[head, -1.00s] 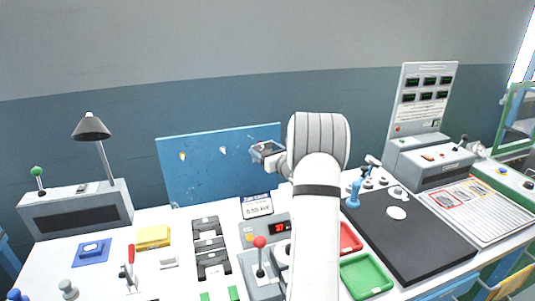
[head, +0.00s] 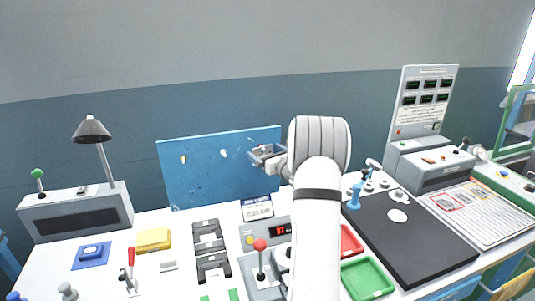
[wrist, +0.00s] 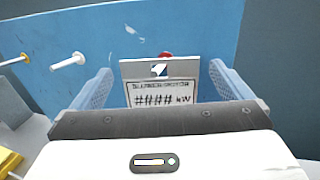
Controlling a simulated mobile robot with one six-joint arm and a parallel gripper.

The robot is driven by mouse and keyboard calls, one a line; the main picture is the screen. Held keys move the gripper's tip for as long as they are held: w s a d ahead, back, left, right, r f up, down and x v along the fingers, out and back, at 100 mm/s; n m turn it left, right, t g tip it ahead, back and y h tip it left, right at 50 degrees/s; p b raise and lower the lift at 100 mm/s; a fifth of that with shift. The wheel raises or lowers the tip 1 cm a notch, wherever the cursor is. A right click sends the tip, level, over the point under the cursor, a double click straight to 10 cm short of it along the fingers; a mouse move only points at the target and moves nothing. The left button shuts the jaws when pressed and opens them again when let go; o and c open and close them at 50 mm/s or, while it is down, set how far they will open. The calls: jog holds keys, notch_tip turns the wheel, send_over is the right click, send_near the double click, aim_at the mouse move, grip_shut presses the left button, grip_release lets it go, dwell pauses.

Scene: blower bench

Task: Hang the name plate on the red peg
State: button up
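The name plate (wrist: 161,98) is a pale plate with printed text and a hole near its top edge. It is upright between the two fingers of my gripper (wrist: 163,88) in the wrist view, with a gap on each side. The red peg (wrist: 165,54) shows as a red bit at the plate's top edge; the rest is hidden. A white shape fills part of the hole. I cannot tell whether the peg passes through it. In the head view my gripper (head: 263,155) is open in front of the blue board's right part.
The blue board (head: 200,182) also carries a yellow-tipped peg (wrist: 22,58) and a white peg (wrist: 70,61), left of the plate. Below stand a small printed sign (head: 257,208) and a red-knobbed lever (head: 260,246). A lamp (head: 92,130) is at the left.

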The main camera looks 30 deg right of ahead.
jog(key=shift+s, duration=0.1)
jog(key=s+b, duration=0.2)
jog(key=s, duration=0.6)
jog(key=a+r+n+g+y, duration=0.3)
jog(key=a+n+y, duration=0.45)
jog(key=a, duration=0.85)
jog(key=s+a+n+g+y, duration=0.1)
jog(key=s+a+n+g, duration=0.35)
jog(key=a, duration=0.35)
jog(key=s+a+n+g+y, duration=0.1)
jog(key=s+a+n+g, duration=0.2)
jog(key=s+a+n, duration=0.3)
jog(key=s+a+f+n+g+h, duration=0.3)
jog(key=s+a+n+g, duration=0.3)
jog(key=s+n, duration=0.4)
jog(key=s+d+n+t+h, duration=0.1)
jog(key=s+d+n+h, duration=0.1)
jog(key=s+n+h, duration=0.4)
jog(key=s+n+p, duration=0.1)
jog(key=s+n, duration=0.1)
jog(key=s, duration=0.2)
jog(key=shift+s+d+f, duration=0.2)
jog(key=shift+s+f, duration=0.05)
jog(key=shift+f, duration=0.05)
jog(key=shift+h, duration=0.25)
jog(key=shift+c, duration=0.6)
